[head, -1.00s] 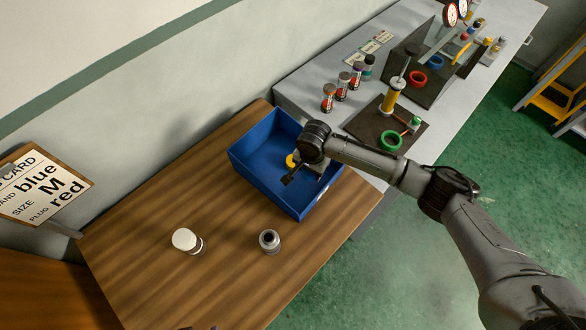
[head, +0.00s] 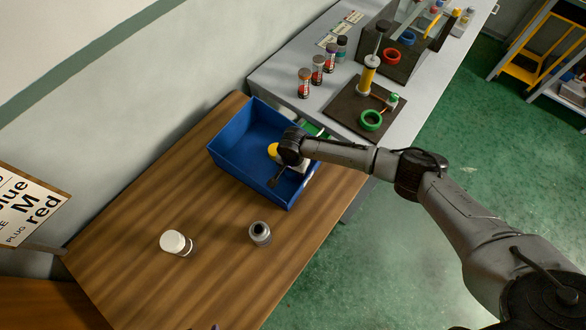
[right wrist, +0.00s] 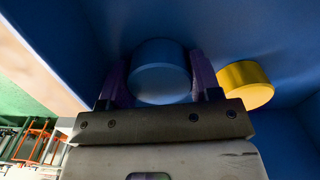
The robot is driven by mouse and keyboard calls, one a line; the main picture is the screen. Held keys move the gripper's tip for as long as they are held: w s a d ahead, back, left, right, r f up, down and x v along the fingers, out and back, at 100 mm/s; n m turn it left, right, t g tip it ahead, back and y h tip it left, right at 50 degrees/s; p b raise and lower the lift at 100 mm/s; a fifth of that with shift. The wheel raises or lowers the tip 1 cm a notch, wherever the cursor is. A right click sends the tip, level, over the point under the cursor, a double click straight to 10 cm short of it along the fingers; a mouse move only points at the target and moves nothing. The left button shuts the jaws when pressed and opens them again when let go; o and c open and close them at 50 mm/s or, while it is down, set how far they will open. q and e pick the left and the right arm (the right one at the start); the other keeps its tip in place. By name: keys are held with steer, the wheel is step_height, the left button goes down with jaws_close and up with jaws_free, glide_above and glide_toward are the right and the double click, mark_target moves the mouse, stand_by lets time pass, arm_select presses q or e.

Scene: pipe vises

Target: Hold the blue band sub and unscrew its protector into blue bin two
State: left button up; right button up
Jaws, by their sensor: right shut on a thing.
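The blue bin (head: 228,163) stands open on the wooden table. My right gripper (head: 284,176) is down inside it, partly hidden by the wrist. In the right wrist view its two fingers are shut on a round, flat-ended cap (right wrist: 158,82), which looks blue in the bin's shade. A yellow cap (right wrist: 246,84) lies in the bin just right of the held cap; its top also shows in the head view (head: 273,150). A grey cylindrical piece with a dark opening (head: 260,232) stands on the table. No blue band can be made out on it. My left gripper is not in view.
A white-topped cylinder (head: 174,243) is on the table left of the grey piece. A card (head: 28,208) reading "blue", "M", "red" is at the left. The grey bench (head: 285,80) behind carries several small bottles and a green ring (head: 371,120).

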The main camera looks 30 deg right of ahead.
steer(key=o, duration=0.7)
steer(key=shift+f, duration=0.1)
steer(key=shift+o, duration=0.2)
step_height(320, 180, up, 12)
steer(key=p, duration=0.1)
